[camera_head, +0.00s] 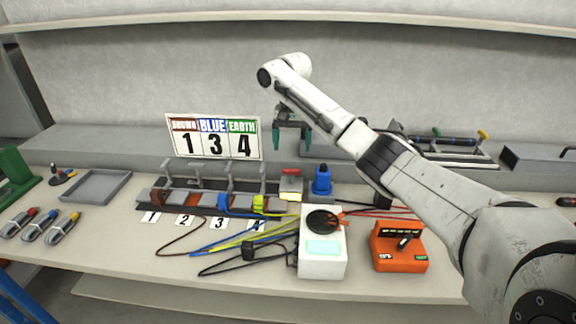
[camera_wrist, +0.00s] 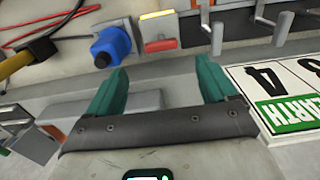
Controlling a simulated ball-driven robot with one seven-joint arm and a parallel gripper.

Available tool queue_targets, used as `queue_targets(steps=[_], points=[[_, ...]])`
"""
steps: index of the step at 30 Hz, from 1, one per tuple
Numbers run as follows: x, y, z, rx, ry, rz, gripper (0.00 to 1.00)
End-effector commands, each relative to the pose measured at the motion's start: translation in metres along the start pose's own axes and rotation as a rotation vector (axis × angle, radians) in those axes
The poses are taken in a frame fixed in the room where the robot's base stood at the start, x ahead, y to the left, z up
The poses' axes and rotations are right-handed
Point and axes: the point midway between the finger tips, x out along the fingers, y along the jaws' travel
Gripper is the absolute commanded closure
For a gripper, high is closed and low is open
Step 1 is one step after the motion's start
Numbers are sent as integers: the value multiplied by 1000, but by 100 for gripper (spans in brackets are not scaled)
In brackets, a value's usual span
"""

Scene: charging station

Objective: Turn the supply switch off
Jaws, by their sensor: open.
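A switch-like unit with a red part (camera_head: 291,171) over a yellow-edged grey body (camera_head: 291,187) stands at the right end of the terminal row; I take it for the supply switch. In the wrist view its red part (camera_wrist: 160,45) and grey body (camera_wrist: 158,28) lie just beyond the fingers. Whether it is on or off I cannot tell. My gripper (camera_head: 293,137) is above and behind this unit, its teal fingers apart and empty. In the wrist view the open gripper (camera_wrist: 162,72) points toward the red part, with no contact visible.
A blue plug (camera_head: 322,180) stands just right of the unit, and lever clamps (camera_head: 230,178) stand to its left. A number sign (camera_head: 213,137) is behind them. A white meter (camera_head: 322,255), cables and an orange box (camera_head: 399,250) are in front. A grey tray (camera_head: 92,186) is at left.

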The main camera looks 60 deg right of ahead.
Motion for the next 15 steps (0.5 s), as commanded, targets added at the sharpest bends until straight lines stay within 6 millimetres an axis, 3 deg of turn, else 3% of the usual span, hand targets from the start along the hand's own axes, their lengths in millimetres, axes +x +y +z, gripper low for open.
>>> queue_targets(steps=[9,15], points=[[58,1,0,0,-2,2,15],[81,0,0,-1,0,1,15]])
